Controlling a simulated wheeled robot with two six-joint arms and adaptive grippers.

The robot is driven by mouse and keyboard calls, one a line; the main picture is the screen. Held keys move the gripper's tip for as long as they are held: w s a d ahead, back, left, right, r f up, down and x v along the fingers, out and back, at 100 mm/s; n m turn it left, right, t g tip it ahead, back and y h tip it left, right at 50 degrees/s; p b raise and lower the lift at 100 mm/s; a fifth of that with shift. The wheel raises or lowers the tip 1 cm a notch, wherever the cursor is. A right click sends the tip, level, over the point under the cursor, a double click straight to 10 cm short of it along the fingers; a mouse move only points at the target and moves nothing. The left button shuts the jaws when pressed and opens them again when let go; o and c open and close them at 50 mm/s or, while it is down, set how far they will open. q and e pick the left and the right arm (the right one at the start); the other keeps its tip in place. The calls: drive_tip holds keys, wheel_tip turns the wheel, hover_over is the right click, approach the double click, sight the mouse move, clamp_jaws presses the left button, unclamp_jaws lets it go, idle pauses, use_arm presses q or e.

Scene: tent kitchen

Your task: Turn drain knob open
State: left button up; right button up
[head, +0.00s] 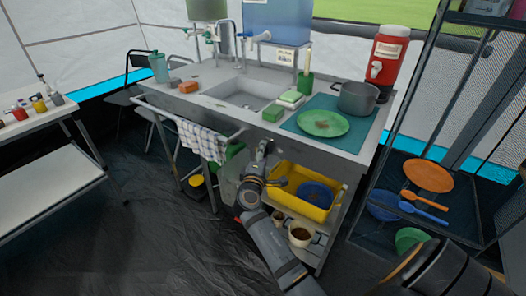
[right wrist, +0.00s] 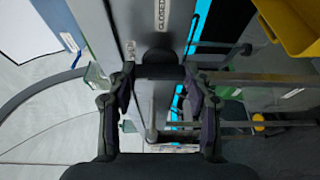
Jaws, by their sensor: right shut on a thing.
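The drain knob (right wrist: 157,56) is a dark block on a grey panel in the right wrist view. A "CLOSED" label (right wrist: 161,14) is on the panel above it, and a smaller label to its left is too small to read. My right gripper (right wrist: 158,80) has a finger on each side of the knob and is shut on it. In the head view my right gripper (head: 264,149) is at the front of the sink counter, below the sink (head: 245,93). The knob is hidden there behind the gripper. My left gripper is out of view.
A yellow bin (head: 284,198) with a blue bowl and a shelf with mugs (head: 300,237) are close under the counter, right of my gripper. A checked towel (head: 202,140) hangs left of it. A wire rack (head: 455,200) stands at right. The floor at left is clear.

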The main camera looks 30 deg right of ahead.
idle(0.3)
drive_tip(key=o, duration=1.2)
drive_tip(key=shift+c, duration=0.2)
